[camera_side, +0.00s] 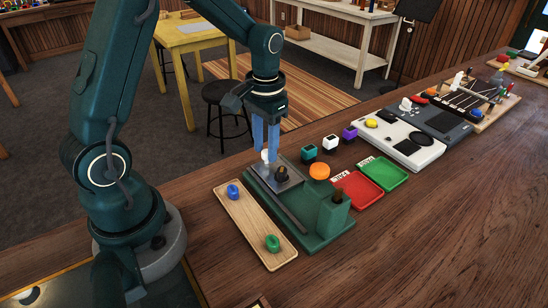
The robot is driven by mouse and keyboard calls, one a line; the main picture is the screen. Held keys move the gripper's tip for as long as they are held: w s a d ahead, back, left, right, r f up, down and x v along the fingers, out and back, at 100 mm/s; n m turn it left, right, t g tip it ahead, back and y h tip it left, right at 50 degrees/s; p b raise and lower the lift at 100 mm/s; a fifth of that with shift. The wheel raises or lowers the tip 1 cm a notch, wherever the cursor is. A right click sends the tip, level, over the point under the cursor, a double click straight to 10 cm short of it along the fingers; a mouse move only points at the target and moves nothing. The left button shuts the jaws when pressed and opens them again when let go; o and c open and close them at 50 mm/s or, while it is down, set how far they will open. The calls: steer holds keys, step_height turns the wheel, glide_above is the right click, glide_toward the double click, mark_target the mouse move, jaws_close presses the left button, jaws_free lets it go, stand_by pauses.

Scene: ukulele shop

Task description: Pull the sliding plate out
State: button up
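The green fixture (328,216) stands on the wooden bench, with a dark slot along its top. A grey plate (293,170), which looks like the sliding plate, lies at its far left end with a small dark piece on it. A small white knob (264,156) stands at the plate's far left edge. My gripper (266,150) points down with its blue fingers at this knob. The fingers look close together; whether they grip the knob or are only beside it, I cannot tell.
A wooden tray (263,237) with a blue and a green piece lies left of the fixture. Red (357,193) and green (384,173) trays and several small blocks stand right and behind. The right front bench is clear.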

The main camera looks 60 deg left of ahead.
steer(key=shift+d+r, duration=0.1)
steer(key=shift+r, duration=2.45)
steer(key=shift+w+d+r, duration=0.1)
steer(key=shift+r, duration=0.1)
step_height(320, 180, up, 5)
steer(key=t, duration=0.2)
glide_above(269, 171)
steer(key=s+d+m+t, duration=0.1)
steer(key=s+d+t, duration=0.2)
steer(key=s, duration=0.8)
steer(key=shift+d+r+m+t, duration=0.3)
steer(key=shift+d+r+m, duration=0.15)
steer(key=shift+d, duration=0.85)
